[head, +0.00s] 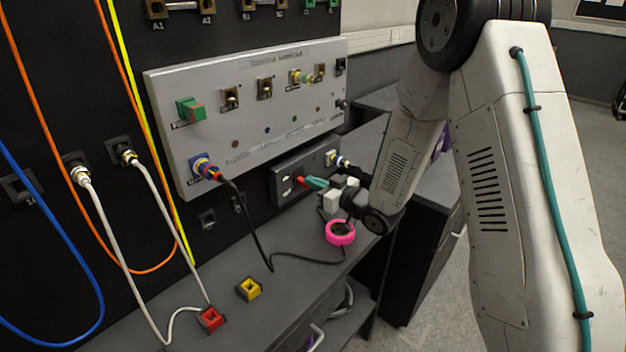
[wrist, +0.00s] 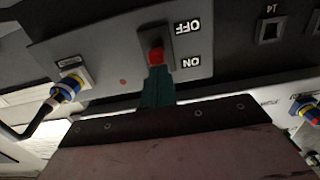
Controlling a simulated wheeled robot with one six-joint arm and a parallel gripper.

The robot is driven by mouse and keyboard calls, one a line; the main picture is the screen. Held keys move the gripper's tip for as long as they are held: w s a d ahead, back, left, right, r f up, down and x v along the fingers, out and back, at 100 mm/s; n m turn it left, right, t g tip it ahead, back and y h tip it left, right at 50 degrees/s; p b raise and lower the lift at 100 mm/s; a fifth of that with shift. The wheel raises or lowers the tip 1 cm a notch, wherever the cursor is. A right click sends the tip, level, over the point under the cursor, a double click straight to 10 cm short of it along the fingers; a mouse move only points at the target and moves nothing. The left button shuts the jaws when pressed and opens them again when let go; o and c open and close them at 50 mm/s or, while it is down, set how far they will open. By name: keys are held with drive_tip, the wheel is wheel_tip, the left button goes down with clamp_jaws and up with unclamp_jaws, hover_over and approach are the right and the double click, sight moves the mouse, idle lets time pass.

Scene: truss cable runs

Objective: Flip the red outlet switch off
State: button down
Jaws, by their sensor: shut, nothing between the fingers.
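The red outlet switch (wrist: 156,56) stands out from a dark mount near the top centre of the wrist view. It shows level with the ON label (wrist: 190,62), below the OFF label (wrist: 188,27); both labels appear upside down. In the head view the switch (head: 300,181) is a small red spot on the dark outlet box (head: 277,188). My gripper (head: 313,183) has teal fingers, shut and empty, with their tips right at the switch. In the wrist view my gripper (wrist: 157,84) points up at it. I cannot tell whether they touch.
A plug (head: 333,158) sits in the outlet box, right of the switch. A grey panel (head: 250,150) with connectors is above. A pink ring (head: 340,232), a black cable (head: 265,240), a yellow block (head: 249,289) and a red block (head: 210,319) lie on the shelf below.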

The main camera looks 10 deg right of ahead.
drive_tip(key=shift+f, duration=0.35)
drive_tip(key=shift+r, duration=0.15)
drive_tip(key=s+d+f, duration=0.3)
drive_tip(key=s+d, duration=0.2)
drive_tip(key=s, duration=0.2)
drive_tip(key=shift+s+d, duration=0.25)
idle(0.5)
